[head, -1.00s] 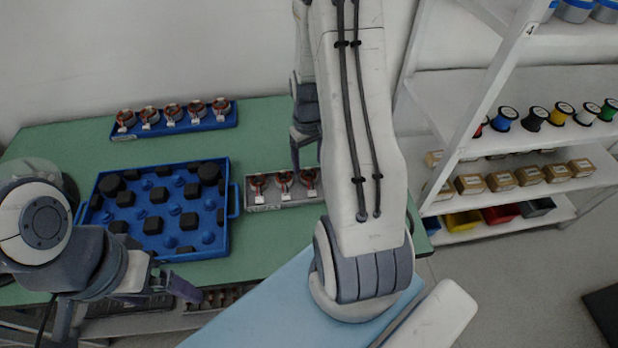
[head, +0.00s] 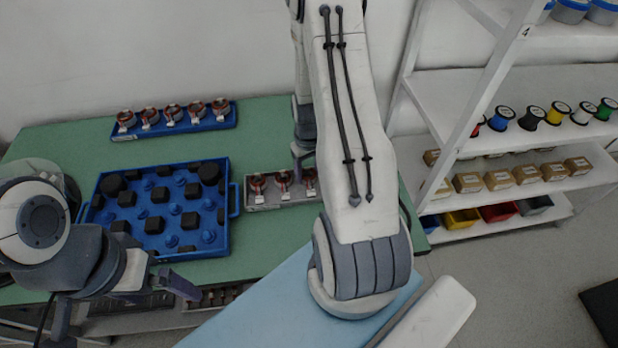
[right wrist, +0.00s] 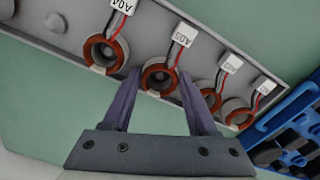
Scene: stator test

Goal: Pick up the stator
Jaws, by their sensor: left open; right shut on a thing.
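Several copper-wound stators with white tags stand in a grey tray (right wrist: 55,38) in the right wrist view. My right gripper (right wrist: 159,76) has its fingers on either side of the stator tagged A05 (right wrist: 160,82) and is shut on it. That stator still sits in the tray's row. In the head view the grey tray (head: 262,206) shows stators (head: 283,183), partly hidden by my right arm. My left gripper (head: 180,284) is open and empty at the lower left, near the table's front edge.
A blue tray (head: 232,200) with black and blue parts lies left of the grey tray. A blue rack of stators (head: 182,128) stands at the back of the green table (head: 265,130). White shelves (head: 510,85) with spools, boxes and bins stand right.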

